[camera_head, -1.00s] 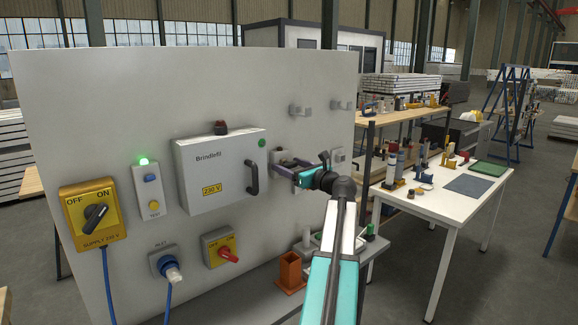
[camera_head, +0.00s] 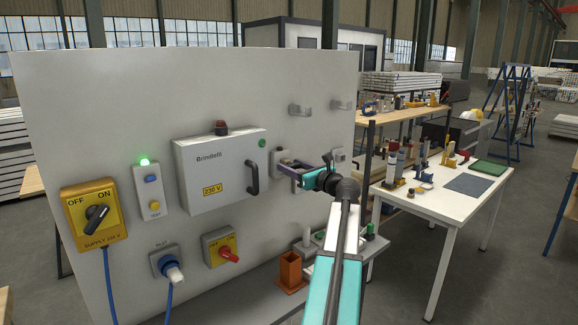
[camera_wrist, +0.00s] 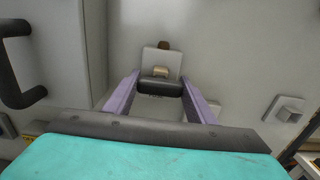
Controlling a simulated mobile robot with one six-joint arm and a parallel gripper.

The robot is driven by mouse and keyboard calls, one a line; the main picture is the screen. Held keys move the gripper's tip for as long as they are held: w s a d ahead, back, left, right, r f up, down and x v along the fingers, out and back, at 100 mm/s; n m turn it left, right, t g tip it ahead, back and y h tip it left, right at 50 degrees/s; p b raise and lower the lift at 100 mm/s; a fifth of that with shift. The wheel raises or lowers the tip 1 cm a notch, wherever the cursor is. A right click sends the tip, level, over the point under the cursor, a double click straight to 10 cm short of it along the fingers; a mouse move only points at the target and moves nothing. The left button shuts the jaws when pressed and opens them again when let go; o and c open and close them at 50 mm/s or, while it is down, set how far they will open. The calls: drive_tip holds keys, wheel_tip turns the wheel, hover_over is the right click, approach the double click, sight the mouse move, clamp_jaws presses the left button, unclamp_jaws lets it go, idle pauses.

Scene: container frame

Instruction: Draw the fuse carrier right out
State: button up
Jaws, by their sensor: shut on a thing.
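The fuse carrier is a dark bar (camera_wrist: 160,87) with a pale beige part (camera_wrist: 161,71) behind it, seen between my fingers in the wrist view. Behind it on the panel is a light grey fuse holder (camera_wrist: 162,58), also visible in the head view (camera_head: 282,156). My gripper (camera_wrist: 160,86) has its two purple fingers closed on the ends of the dark bar. In the head view my gripper (camera_head: 289,166) stands just off the panel, right of the cabinet. Whether the beige part still sits inside the holder I cannot tell.
The grey Brindlefil cabinet (camera_head: 215,172) with its black handle (camera_head: 252,178) is close on the left. A grey block (camera_wrist: 285,108) projects from the panel at right. An orange open box (camera_head: 290,272) stands on the shelf below. A white table (camera_head: 440,195) stands to the right.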

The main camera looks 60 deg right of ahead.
drive_tip(key=shift+s+f, duration=0.1)
drive_tip(key=shift+f, duration=0.05)
drive_tip(key=o, duration=1.1)
drive_tip(key=shift+a, duration=0.1)
drive_tip(key=o, duration=0.4)
drive_tip(key=shift+s, duration=0.15)
drive_tip(key=b+v, duration=0.3)
drive_tip(key=v, duration=1)
drive_tip(key=shift+s, duration=0.3)
drive_tip(key=shift+s, duration=0.1)
